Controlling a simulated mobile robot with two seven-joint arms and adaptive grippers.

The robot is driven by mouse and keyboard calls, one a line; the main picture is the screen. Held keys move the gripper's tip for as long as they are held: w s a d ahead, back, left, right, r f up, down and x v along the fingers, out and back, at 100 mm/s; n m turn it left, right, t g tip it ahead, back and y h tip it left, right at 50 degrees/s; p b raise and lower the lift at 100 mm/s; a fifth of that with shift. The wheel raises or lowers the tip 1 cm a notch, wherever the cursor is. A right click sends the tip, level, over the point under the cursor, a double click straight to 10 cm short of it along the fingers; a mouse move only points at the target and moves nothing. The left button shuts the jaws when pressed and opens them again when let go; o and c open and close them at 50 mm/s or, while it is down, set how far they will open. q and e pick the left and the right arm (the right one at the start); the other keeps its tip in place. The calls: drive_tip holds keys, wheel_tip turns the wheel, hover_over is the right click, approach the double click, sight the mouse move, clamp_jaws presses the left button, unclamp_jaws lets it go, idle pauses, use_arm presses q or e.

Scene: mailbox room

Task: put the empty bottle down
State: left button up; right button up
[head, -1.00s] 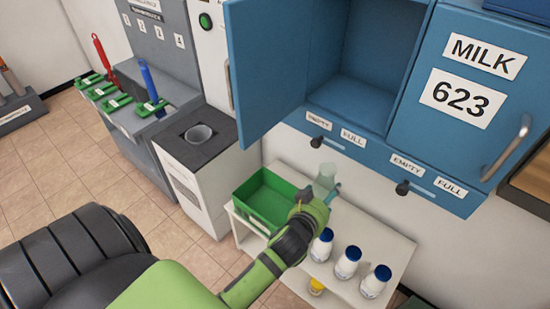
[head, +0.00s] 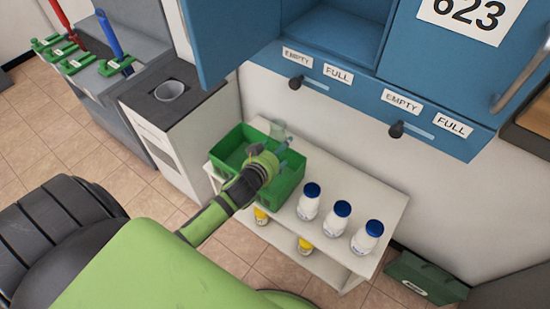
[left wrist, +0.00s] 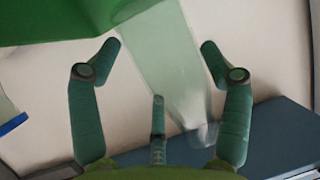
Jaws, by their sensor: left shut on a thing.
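The empty bottle, clear and pale green, shows in the head view (head: 277,129) at the back of the green crate (head: 288,188). My left gripper (head: 284,150) is shut on the bottle, over the right part of the crate. In the left wrist view the bottle (left wrist: 163,50) runs between the fingers of my left gripper (left wrist: 160,65), and the crate (left wrist: 50,22) fills the upper left. The gripper hides part of the bottle in the head view, and I cannot tell whether it touches the crate. My right gripper is not in view.
The crate stands on a white shelf unit (head: 345,222). Several white bottles with blue caps (head: 338,215) stand to its right. Yellow items (head: 304,245) are on the lower level. Blue lockers (head: 360,95) overhang behind. A dark green box (head: 425,278) is at the right.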

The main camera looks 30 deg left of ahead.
use_arm(q)
drive_tip(key=shift+w+a+f, duration=0.15)
drive_tip(key=shift+a+f, duration=0.05)
drive_tip(key=shift+a, duration=0.15)
drive_tip(key=shift+f, duration=0.35)
wheel_tip(320, 180, down, 3)
drive_tip(key=shift+r+b, duration=0.2)
drive_tip(key=shift+b, duration=0.55)
drive_tip(key=shift+f, duration=0.35)
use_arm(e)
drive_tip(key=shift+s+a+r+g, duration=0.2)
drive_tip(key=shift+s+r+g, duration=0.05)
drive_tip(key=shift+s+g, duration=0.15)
use_arm(q)
drive_tip(key=shift+f+b, duration=0.4)
drive_tip(key=shift+f, duration=0.2)
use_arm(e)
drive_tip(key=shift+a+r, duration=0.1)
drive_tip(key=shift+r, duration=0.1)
